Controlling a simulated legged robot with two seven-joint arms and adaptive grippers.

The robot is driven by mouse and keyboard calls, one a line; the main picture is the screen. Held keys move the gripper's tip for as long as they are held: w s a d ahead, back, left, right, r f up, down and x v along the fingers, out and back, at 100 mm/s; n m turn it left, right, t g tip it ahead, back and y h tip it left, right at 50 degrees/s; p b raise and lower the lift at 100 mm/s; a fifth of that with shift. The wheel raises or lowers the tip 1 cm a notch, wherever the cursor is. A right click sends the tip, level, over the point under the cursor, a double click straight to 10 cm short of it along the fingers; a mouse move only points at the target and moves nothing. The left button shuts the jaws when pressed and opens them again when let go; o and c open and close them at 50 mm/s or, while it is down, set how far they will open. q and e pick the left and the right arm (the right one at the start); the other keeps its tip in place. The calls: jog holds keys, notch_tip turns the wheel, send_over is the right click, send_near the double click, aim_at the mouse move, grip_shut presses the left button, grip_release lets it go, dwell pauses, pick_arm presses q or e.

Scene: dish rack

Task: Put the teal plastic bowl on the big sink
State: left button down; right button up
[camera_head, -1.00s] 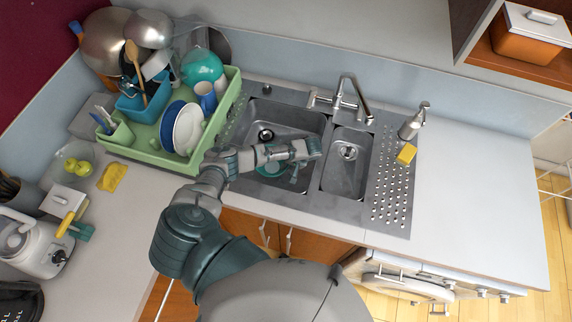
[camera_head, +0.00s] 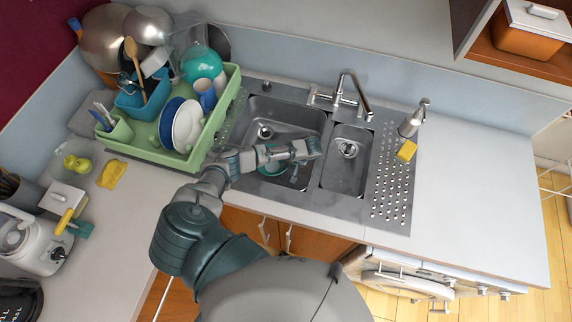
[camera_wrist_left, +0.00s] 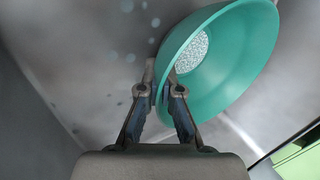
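The teal plastic bowl (camera_head: 267,168) is in the big sink (camera_head: 290,116), low at its front side and partly hidden under my left forearm in the head view. In the left wrist view the bowl (camera_wrist_left: 236,62) is tilted, with its pale speckled inside bottom showing. My left gripper (camera_wrist_left: 160,82) has its fingertips close together at the bowl's near rim, one on each side, and looks shut on it. In the head view this gripper (camera_head: 294,176) points down into the big sink. My right gripper is not in view.
The small sink (camera_head: 346,172) lies to the right, with a faucet (camera_head: 350,96) behind. A soap dispenser (camera_head: 413,119) and yellow sponge (camera_head: 406,151) stand by the drainboard. A full green dish rack (camera_head: 160,156) is at left. The right counter (camera_head: 470,190) is clear.

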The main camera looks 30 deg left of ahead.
pick_arm(q)
jog(key=shift+d+f, duration=0.15)
jog(key=shift+d, duration=0.05)
jog(key=c, duration=1.2)
grip_release()
jog(key=shift+c, duration=0.2)
jog(key=v, duration=1.2)
jog(key=shift+w+a+f, duration=0.1)
grip_shut()
